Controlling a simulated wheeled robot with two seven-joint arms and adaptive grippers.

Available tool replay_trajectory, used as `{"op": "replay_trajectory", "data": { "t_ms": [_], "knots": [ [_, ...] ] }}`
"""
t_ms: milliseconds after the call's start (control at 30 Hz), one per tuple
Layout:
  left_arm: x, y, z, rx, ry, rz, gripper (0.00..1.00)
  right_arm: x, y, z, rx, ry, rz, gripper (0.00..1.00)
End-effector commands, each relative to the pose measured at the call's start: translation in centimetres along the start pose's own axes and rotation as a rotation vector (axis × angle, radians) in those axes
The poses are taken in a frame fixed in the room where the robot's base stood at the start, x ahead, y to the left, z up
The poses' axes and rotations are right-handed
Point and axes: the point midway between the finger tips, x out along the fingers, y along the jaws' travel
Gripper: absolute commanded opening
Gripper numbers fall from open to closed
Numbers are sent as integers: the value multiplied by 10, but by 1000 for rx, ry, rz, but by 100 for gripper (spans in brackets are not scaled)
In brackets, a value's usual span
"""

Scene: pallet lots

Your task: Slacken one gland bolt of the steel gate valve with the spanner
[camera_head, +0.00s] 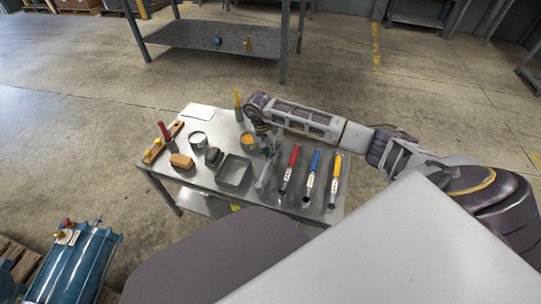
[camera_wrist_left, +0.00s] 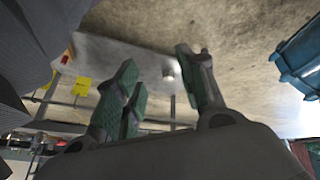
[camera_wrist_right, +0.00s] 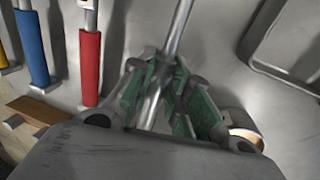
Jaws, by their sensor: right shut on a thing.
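My right gripper (camera_head: 269,151) is over the workbench (camera_head: 313,215) and shut on a bare steel tool that looks like the spanner (camera_head: 263,180). In the right wrist view, its green-padded fingers (camera_wrist_right: 160,92) close around the steel shaft (camera_wrist_right: 180,28); whether the tool still touches the bench is unclear. My left gripper (camera_wrist_left: 160,85) shows only in the left wrist view, fingers apart with nothing between them. I cannot make out a steel gate valve or its gland bolts. A teal cylindrical unit (camera_head: 78,262) with red and yellow parts sits at lower left.
Red (camera_head: 290,170), blue (camera_head: 312,175) and yellow-handled (camera_head: 335,180) tools lie right of the spanner. A grey tray (camera_head: 219,180), tins, a sponge-like block (camera_head: 181,161) and a wooden rack (camera_head: 162,143) stand left.

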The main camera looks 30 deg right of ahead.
Motion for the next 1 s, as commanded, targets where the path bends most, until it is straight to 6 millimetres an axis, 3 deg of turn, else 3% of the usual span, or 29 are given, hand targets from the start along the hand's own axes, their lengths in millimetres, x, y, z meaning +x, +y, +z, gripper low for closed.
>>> {"op": "replay_trajectory", "data": {
  "t_ms": [600, 1000],
  "knots": [
    [-55, -1, -21, 37, -94, -51, 40, -80, 15, -1, 0, 2, -2, 0],
    [-64, -2, -23, 41, -113, -64, 40, -94, 18, 0, 1, 1, -1, 0]
  ]
}}
